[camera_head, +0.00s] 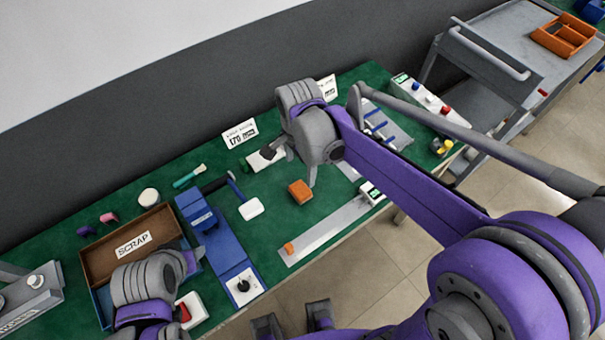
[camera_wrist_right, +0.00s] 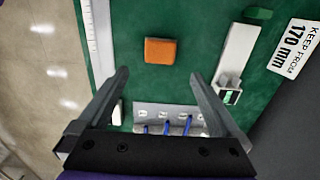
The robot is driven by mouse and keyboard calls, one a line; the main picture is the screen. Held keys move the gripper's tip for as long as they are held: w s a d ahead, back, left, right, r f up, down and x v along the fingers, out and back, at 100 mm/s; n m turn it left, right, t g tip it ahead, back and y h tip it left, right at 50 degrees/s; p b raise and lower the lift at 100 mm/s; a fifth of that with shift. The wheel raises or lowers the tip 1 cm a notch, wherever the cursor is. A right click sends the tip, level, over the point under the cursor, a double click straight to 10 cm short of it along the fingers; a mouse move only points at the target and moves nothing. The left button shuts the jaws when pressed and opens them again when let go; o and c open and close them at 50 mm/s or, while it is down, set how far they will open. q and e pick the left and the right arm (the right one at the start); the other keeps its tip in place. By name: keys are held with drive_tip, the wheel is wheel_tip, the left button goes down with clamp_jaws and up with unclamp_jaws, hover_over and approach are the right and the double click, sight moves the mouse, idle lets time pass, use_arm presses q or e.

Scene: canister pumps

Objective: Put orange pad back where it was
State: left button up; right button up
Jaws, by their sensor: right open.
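An orange pad (camera_head: 300,191) lies on the green mat, between a white pad and my right gripper. It also shows in the right wrist view (camera_wrist_right: 160,51), ahead of the fingertips. My right gripper (camera_head: 294,163) is open and empty over the mat, apart from the pad; its two spread fingers show in the right wrist view (camera_wrist_right: 158,76). A smaller orange piece (camera_head: 289,247) sits at the near end of a long grey scale strip (camera_head: 325,233). My left gripper (camera_head: 190,262) is by the scrap tray; its fingers are too unclear to judge.
A 170 mm sign (camera_head: 240,133) stands at the back. A hose rack (camera_wrist_right: 168,120) lies near my right gripper.

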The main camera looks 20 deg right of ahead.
drive_tip(key=s+d+n+t, duration=0.2)
drive_tip(key=s+d+n, duration=0.1)
drive_tip(key=s+n, duration=0.4)
drive_tip(key=s+d+f+n+t, duration=0.1)
drive_tip(key=s+d+n+t, duration=0.2)
drive_tip(key=s+n, duration=0.4)
drive_tip(key=shift+s+d+f, duration=0.15)
drive_tip(key=shift+d, duration=0.2)
drive_tip(key=shift+r+p, duration=0.3)
drive_tip(key=shift+r, duration=0.1)
